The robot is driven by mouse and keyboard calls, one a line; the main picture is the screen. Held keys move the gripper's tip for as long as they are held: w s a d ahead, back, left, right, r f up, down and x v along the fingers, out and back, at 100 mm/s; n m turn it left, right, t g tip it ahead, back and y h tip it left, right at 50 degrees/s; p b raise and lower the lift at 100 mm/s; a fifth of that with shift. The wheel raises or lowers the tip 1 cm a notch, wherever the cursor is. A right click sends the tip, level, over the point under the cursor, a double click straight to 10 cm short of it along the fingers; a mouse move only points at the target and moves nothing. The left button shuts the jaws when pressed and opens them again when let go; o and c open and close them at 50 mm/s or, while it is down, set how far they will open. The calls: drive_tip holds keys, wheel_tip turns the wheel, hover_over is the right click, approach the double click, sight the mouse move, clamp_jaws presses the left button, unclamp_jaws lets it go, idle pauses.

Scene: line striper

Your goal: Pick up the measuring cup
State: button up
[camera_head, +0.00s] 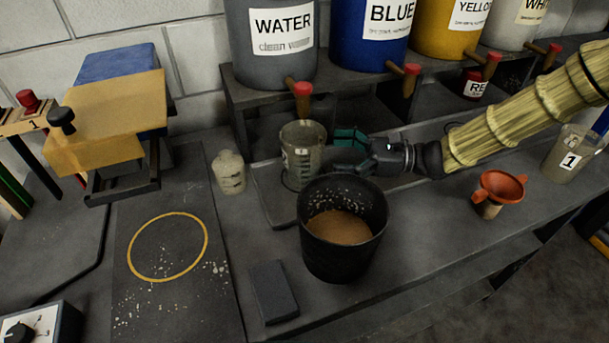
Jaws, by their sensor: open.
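A clear, greyish measuring cup (302,147) with markings stands upright on a dark tray below the water drum's red-tipped tap. My gripper (338,152) comes in from the right, low and roughly level, with its open fingers at the cup's right side. One finger looks teal and the other dark. I cannot tell whether the fingers touch the cup or reach around it. The black bucket in front hides part of the gripper's lower side and the tray. A second clear cup marked 1 (570,155) stands at the far right.
A black bucket (341,250) of brown material stands close in front of the gripper. A small pale bottle (229,172) is left of the cup. An orange funnel (500,187) stands right. Paint drums (272,60) sit on a shelf behind.

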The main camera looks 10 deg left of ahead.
sight(304, 157)
wheel_tip(304, 157, down, 2)
drive_tip(key=shift+a+f+b, duration=0.1)
drive_tip(key=shift+b, duration=0.45)
drive_tip(key=shift+s+a+p, duration=0.2)
drive_tip(key=shift+a+p, duration=0.2)
drive_tip(key=shift+a, duration=1.45)
drive_tip(key=shift+s+a+p, duration=0.2)
drive_tip(key=shift+a+p, duration=0.2)
drive_tip(key=shift+a, duration=1.4)
drive_tip(key=shift+c, duration=0.2)
drive_tip(key=c, duration=1.1)
drive_tip(key=shift+r, duration=0.2)
